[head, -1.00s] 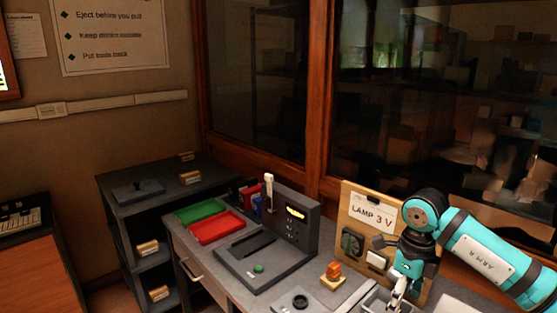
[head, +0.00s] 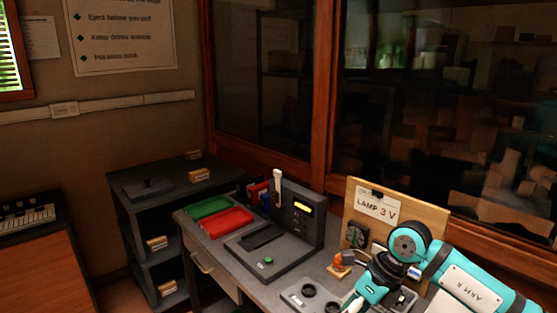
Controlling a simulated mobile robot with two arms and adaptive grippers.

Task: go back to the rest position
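My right arm, teal and black, comes in from the right. Its gripper (head: 352,304) is at the lower edge of the head view, over the bench near a grey plate with round black knobs. The fingers are small and partly cut off, so I cannot tell whether they are open or hold anything. My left arm and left gripper do not show.
The bench (head: 228,262) carries a green tray (head: 208,207), a red tray (head: 222,222), a dark device with a lit display (head: 302,208), an orange lamp (head: 341,261) and a board marked LAMP 3 V (head: 420,215). A dark shelf (head: 125,213) stands left.

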